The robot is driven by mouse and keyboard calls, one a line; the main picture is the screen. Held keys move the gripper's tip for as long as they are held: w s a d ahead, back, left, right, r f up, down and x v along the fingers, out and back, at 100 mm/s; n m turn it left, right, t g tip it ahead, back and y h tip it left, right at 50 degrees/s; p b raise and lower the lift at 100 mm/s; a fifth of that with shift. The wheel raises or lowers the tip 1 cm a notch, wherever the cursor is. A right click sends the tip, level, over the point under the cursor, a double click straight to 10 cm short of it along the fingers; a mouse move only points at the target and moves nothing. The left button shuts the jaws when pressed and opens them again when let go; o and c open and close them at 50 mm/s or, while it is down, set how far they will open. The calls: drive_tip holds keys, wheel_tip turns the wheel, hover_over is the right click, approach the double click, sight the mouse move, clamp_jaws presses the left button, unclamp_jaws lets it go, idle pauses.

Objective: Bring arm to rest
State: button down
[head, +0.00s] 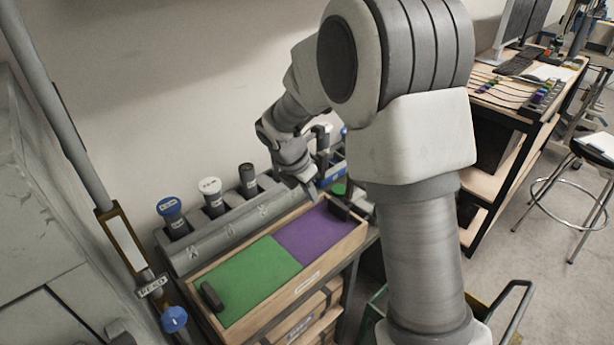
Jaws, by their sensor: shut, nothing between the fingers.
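My arm (415,130) rises in the right middle of the head view and bends over to the left. My gripper (313,192) points down over the back edge of the purple half (318,236) of a wooden tray. Its fingers look shut with nothing between them. I cannot tell whether the fingertips touch anything. The green half (245,280) of the tray lies to the left. My arm hides the area behind and to the right of the tray.
A grey rack (190,250) with blue, white and black capped cylinders stands behind the tray. A grey pole (60,120) rises at left. A workbench (500,110) and a stool (590,150) stand at right. Open floor (530,290) shows at the lower right.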

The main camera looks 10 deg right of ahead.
drive_tip(key=s+d+r+m, duration=0.2)
drive_tip(key=s+r+m, duration=0.4)
drive_tip(key=r, duration=0.2)
drive_tip(key=s+r+m+t+y, duration=0.1)
drive_tip(key=s+r+m, duration=0.3)
drive_tip(key=s+m, duration=0.5)
drive_tip(key=s+d+r+m+t+y, duration=0.1)
drive_tip(key=s+r+m, duration=0.3)
drive_tip(key=s+m, duration=0.5)
drive_tip(key=shift+s+d+r+m+t+y, duration=0.2)
drive_tip(key=shift+s+m+t+y, duration=0.35)
drive_tip(key=shift+s, duration=1)
drive_tip(key=shift+y, duration=0.25)
